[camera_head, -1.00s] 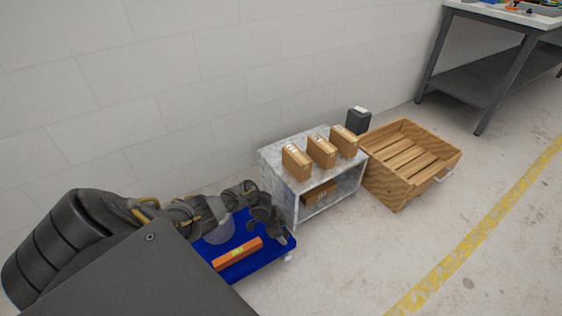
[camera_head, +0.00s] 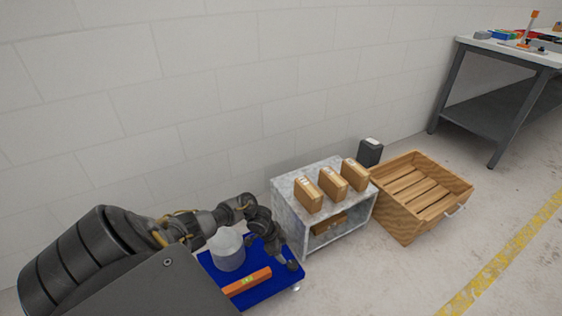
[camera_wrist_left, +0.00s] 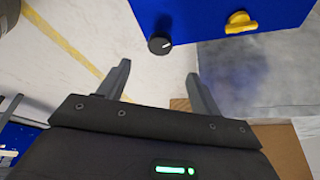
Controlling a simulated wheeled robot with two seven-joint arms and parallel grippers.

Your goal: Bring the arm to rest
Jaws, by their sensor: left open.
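My left arm comes in from the left in the head view, bent down over a blue cart top. My left gripper (camera_head: 283,262) hangs over the right end of that blue surface (camera_head: 262,292). In the left wrist view my left gripper (camera_wrist_left: 160,84) has its two fingers spread apart with nothing between them. A grey-white cylinder (camera_head: 227,252) and an orange bar (camera_head: 247,282) with a yellow-green mark sit on the blue top, left of the gripper. My right gripper is not in view.
A grey shelf unit (camera_head: 290,217) bears three cardboard boxes (camera_head: 333,182), just right of my gripper. Beyond it are a dark bin (camera_head: 370,153), a wooden crate (camera_head: 408,219) and a workbench (camera_head: 480,47). Floor at right is open.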

